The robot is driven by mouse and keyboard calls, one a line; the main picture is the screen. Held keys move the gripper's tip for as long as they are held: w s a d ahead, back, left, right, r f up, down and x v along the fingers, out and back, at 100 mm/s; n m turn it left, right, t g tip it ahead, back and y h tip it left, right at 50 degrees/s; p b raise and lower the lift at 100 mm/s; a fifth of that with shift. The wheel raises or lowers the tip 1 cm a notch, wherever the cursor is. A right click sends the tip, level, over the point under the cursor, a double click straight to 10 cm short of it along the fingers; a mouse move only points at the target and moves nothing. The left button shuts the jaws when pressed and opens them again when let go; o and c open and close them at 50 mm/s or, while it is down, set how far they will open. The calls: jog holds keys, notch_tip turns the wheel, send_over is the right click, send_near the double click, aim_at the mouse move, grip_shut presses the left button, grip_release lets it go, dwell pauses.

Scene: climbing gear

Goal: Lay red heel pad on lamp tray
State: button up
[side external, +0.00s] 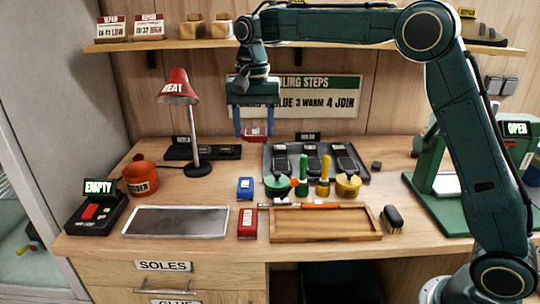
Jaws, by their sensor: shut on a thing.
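My gripper (256,132) points down and is shut on a small red piece with a pale face, the red heel pad (258,139). It holds the pad in front of the back wall, right of the lamp. The red lamp (177,88) marked HEAT stands at left on a dark foot. A long dark tray (230,153) lies behind the lamp's post. A grey flat tray (176,221) lies at the front left. No readable label shows which is the lamp tray. Another red block (247,223) lies on the bench, with a blue block (245,188) behind it.
A dark tray (368,178) holds several dark soles. A wooden tray (325,238), a brush (392,219), an orange pot (140,179) and a black EMPTY box (97,212) are nearby. A green press stands right.

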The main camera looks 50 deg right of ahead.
jog(key=w+a+f, duration=0.2)
jog(key=w+a, duration=0.6)
jog(key=a, duration=0.4)
jog(key=shift+f, duration=0.35)
jog(key=shift+w+d+f, duration=0.1)
send_over(203, 222)
notch_tip(203, 222, down, 14)
jog(key=shift+f, duration=0.1)
jog(key=shift+f, duration=2.85)
jog(key=shift+f, duration=0.15)
jog(key=o, duration=1)
